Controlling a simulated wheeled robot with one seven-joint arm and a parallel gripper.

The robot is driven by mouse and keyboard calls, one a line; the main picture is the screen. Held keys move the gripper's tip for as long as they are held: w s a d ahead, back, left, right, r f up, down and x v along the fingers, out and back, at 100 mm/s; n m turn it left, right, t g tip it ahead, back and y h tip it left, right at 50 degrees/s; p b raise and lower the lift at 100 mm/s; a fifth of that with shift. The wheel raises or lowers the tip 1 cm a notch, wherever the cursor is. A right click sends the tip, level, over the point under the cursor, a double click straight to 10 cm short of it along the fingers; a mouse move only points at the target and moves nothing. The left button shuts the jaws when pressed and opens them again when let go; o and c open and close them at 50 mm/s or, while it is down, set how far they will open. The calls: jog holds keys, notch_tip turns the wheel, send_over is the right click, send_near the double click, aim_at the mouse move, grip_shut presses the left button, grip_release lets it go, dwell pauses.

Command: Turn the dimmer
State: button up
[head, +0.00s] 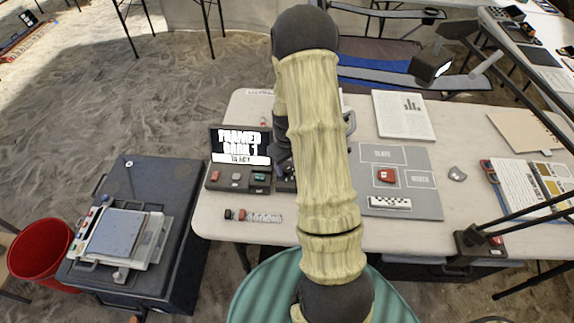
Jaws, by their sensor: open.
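No dimmer can be told for sure. A small black box (479,243) stands at the front right edge of the white table, at the foot of a dark lamp-like arm. It may hold the dimmer, but its details are too small to tell. My arm rises through the middle of the picture. Dark parts of what looks like my gripper (284,168) show just left of the arm, over the table beside the screen device. The fingertips are hidden behind the arm. My gripper is well to the left of the black box, and nothing is seen held.
A screen device (240,158) with small blocks stands left of my arm. A grey sorting mat (425,205) with a red item (386,175) lies right of it. A lamp head (432,66) hangs behind. A dark case (168,240) and red bucket (40,248) stand left.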

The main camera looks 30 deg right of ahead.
jog(key=shift+f, duration=0.5)
jog(key=shift+c, duration=0.5)
jog(key=c, duration=0.9)
jog(key=shift+m, duration=0.4)
jog(key=m, duration=0.3)
jog(key=shift+r+p, duration=0.1)
jog(key=shift+p, duration=0.2)
jog(key=m, duration=0.5)
jog(key=shift+p, duration=0.3)
